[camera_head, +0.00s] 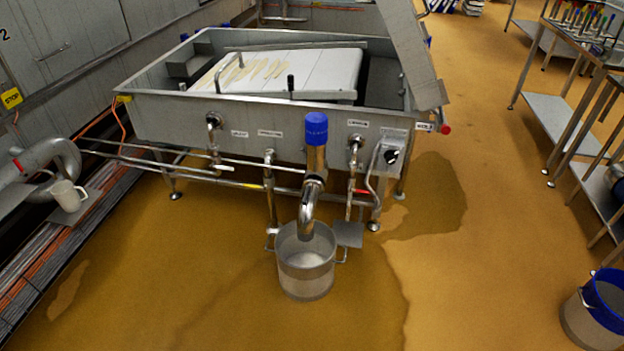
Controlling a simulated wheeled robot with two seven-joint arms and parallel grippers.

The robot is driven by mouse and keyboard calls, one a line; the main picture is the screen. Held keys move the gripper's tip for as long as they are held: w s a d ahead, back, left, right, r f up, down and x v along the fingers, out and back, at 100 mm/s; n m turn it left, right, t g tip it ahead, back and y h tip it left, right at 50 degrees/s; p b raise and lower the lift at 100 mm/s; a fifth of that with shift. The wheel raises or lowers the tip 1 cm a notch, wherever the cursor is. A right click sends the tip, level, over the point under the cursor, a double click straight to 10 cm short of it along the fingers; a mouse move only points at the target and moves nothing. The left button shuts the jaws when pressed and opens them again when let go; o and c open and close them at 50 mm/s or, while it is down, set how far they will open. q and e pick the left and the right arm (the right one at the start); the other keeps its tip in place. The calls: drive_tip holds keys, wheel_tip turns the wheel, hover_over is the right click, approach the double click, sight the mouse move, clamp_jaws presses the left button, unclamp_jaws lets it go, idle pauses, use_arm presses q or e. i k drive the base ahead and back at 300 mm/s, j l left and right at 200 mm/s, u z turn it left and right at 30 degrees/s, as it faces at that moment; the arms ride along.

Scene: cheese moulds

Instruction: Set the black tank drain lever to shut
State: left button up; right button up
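The steel tank (220,135) stands in the middle of the view. A short black upright handle (291,84) shows at its front rim, left of the blue-capped pipe. A black knob (391,156) sits on a pale plate at the right of the tank's front. I cannot tell which of these is the drain lever, or whether the drain is open or shut. Neither of my grippers is in view.
A blue-capped outlet pipe (316,160) bends down over a bucket (306,266) on the floor. A red handle (360,191) is on a pipe beside it. A dark wet patch (432,195) lies right of the tank. Steel tables (562,117) stand at right, with a blue-rimmed bucket (583,322) lower right.

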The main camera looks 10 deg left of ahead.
sight(309, 188)
drive_tip(key=i, duration=1.2)
drive_tip(key=u, duration=0.05)
